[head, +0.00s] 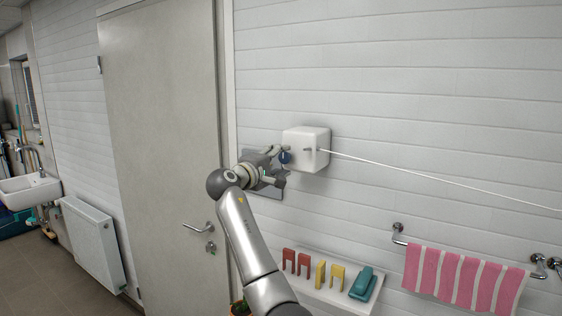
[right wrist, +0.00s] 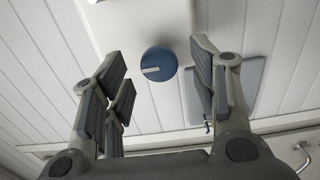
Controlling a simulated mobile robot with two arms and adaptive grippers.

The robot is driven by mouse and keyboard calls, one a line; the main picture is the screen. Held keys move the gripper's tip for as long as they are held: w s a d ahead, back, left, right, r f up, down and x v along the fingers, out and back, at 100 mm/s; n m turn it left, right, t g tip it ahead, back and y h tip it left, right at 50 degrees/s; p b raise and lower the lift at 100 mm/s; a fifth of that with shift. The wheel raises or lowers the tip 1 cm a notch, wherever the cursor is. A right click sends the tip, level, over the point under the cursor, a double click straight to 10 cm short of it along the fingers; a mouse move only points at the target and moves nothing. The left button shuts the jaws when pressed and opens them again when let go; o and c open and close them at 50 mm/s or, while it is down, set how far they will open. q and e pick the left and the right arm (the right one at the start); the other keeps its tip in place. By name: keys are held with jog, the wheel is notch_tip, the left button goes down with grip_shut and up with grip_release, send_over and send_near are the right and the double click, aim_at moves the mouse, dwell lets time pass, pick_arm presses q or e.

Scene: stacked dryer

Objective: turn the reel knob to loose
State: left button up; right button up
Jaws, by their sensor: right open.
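The white reel box (head: 312,152) is on the plank wall, with a line running from it to the right. Its round blue knob (head: 285,157) is on the side facing my right gripper (head: 280,164). In the right wrist view the knob (right wrist: 158,64) shows whole, with a pale mark pointing to the left. My right gripper (right wrist: 156,70) is open, its fingers on either side of the knob with gaps showing. No contact is visible. The left gripper is not in view.
A grey plate (head: 268,191) is on the wall behind my right gripper. Below are a white shelf (head: 318,290) with coloured clips and a teal item (head: 363,283), and a rail with a pink striped towel (head: 464,277). A closed door (head: 160,130) stands to the left.

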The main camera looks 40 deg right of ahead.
jog(key=v, duration=1)
jog(key=shift+a, duration=0.35)
jog(key=shift+s, duration=0.1)
